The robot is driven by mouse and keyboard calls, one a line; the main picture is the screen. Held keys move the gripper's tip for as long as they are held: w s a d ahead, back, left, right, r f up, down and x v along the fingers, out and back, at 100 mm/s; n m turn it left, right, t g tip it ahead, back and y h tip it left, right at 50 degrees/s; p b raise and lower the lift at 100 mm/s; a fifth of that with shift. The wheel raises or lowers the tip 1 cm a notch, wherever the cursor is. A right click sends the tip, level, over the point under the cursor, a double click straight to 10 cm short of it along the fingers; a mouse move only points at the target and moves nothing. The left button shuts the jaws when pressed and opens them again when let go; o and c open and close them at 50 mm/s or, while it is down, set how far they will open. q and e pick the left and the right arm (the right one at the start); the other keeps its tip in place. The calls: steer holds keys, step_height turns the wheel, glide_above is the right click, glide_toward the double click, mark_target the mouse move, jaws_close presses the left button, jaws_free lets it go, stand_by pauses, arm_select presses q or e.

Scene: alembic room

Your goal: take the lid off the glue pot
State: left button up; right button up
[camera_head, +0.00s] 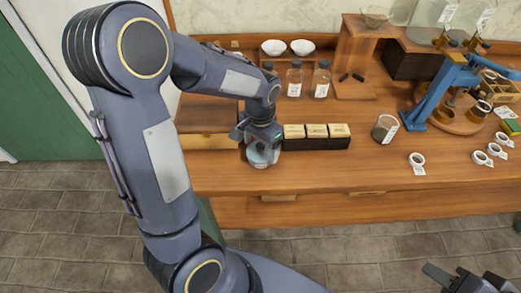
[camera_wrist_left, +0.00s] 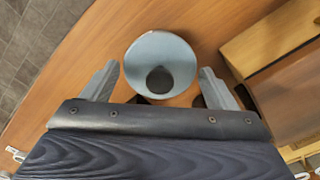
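The glue pot (camera_head: 263,155) stands near the front edge of the wooden bench, under my left gripper (camera_head: 257,136). Its round, pale blue-grey lid (camera_wrist_left: 147,50) with a dark knob (camera_wrist_left: 160,80) shows from above in the left wrist view. My left gripper (camera_wrist_left: 160,84) is open there, with one finger on each side of the knob and a gap to each. In the head view the gripper hides much of the pot's top. My right gripper (camera_head: 466,277) is low at the bottom right, partly cut off, empty and apparently open, away from the bench.
A dark rack with yellowish boxes (camera_head: 316,131) stands right of the pot, and a wooden box (camera_head: 208,141) stands left of it. Bottles (camera_head: 294,80) and white bowls (camera_head: 273,47) are behind. A jar (camera_head: 385,128), a blue press (camera_head: 438,92) and labelled rings (camera_head: 416,159) lie further right.

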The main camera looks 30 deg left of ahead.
arm_select(q)
steer(key=c, duration=0.6)
